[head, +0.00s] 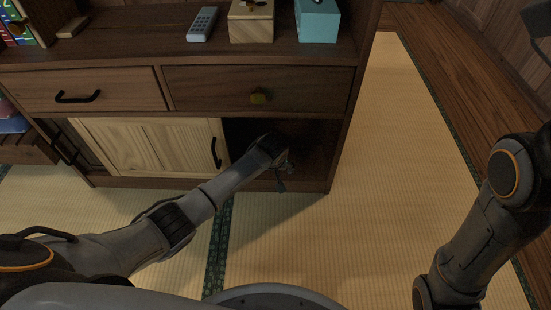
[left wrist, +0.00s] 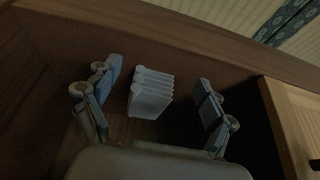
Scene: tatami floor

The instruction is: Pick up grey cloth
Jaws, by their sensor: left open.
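The grey cloth (left wrist: 150,94) is a pale, folded bundle with several layers. It shows in the left wrist view, inside the open cabinet compartment (head: 305,150). My left gripper (left wrist: 156,82) is open, with one finger on each side of the cloth and a gap on both sides. In the head view, my left gripper (head: 282,178) is at the compartment's opening, partly hidden by its own wrist. The cloth cannot be made out in the head view. My right arm is at the right of the head view, with its gripper out of frame.
A light wooden sliding door (head: 150,145) with a black handle stands left of the opening. Drawers (head: 258,88) are above it. On the top are a remote (head: 202,24), a wooden box (head: 251,22) and a teal box (head: 318,22). The tatami floor (head: 390,180) at right is clear.

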